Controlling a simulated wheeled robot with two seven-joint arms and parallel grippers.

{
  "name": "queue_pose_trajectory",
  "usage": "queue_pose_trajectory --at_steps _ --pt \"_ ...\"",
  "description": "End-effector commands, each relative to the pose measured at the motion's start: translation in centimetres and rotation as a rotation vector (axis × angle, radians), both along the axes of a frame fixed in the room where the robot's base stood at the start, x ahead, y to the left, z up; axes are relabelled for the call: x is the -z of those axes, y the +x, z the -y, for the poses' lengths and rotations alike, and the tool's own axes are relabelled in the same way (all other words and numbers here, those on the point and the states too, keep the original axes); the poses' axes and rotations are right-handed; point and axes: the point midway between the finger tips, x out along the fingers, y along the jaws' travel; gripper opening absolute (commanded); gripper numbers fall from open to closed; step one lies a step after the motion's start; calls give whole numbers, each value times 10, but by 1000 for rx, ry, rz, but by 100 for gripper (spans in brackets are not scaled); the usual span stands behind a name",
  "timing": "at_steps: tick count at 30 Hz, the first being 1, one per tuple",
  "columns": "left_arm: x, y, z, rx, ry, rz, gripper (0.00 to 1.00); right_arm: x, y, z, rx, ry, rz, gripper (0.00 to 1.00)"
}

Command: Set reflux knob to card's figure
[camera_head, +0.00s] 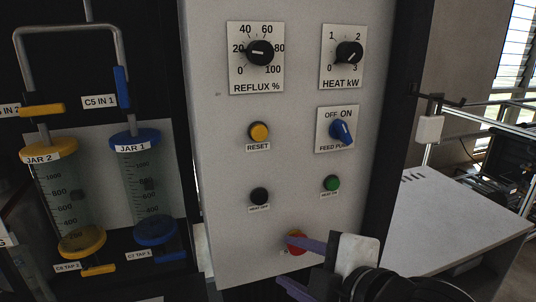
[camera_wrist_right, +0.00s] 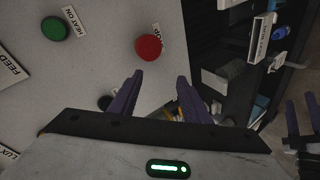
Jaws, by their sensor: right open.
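The reflux knob (camera_head: 262,53) is black and sits on a white square dial marked 0 to 100, high on the pale panel. Its white mark points left, close to 20. No card with a figure can be made out. My right gripper (camera_head: 290,262) has purple fingers, apart and empty, low on the panel and well below the knob. In the head view one finger partly covers the red button (camera_head: 294,237). The right wrist view shows the fingers (camera_wrist_right: 160,76) beside the red button (camera_wrist_right: 148,47). A dark pronged shape at that view's right edge looks like my left gripper (camera_wrist_right: 301,120).
The panel also bears the heat knob (camera_head: 348,53), blue feed pump switch (camera_head: 341,132), yellow reset button (camera_head: 259,132), black heat-off button (camera_head: 259,196) and green heat-on button (camera_head: 331,183). Jars (camera_head: 148,185) stand left. A pale table (camera_head: 455,225) is at right.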

Motion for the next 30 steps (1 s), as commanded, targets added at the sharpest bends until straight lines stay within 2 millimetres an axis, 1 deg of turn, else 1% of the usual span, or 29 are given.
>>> queue_pose_trajectory --at_steps 1,2,3,5,6,10,12,14,15,18,22,24,27,30 --pt "-2 0 0 1 1 0 48 -33 3 -8 -66 -82 103 43" --pt "-2 0 0 1 1 0 48 -49 3 -13 -107 -136 158 43" --pt "-3 0 0 1 0 1 48 -70 2 -19 -155 -211 235 43" --pt "-5 0 0 1 0 1 48 -99 -2 -27 -224 -332 345 43" --pt "-5 0 0 1 0 1 48 -117 -5 -32 -266 -416 418 43" --pt "-8 1 1 3 -2 3 48 -171 -18 -40 -370 -709 643 43" --pt "-10 1 1 2 -2 5 48 -198 -26 -41 -407 -878 753 43" --pt "-11 1 2 2 -3 6 48 -219 -33 -40 -430 -1031 840 43" --pt "-12 2 2 3 -4 7 48 -232 -37 -39 -439 -1131 892 43" --pt "-14 3 2 3 -3 10 48 -262 -48 -33 -448 -1375 995 43" --pt "-16 4 2 3 -3 13 48 -291 -59 -23 -435 -1633 1071 43" --pt "-16 4 2 3 -3 13 48 -302 -64 -19 -427 -1733 1092 43" --pt "-16 4 2 3 -3 12 48 -311 -68 -15 -418 -1826 1105 43" --pt "-16 4 1 2 -4 11 48 -315 -66 -14 -415 -1865 1106 43"
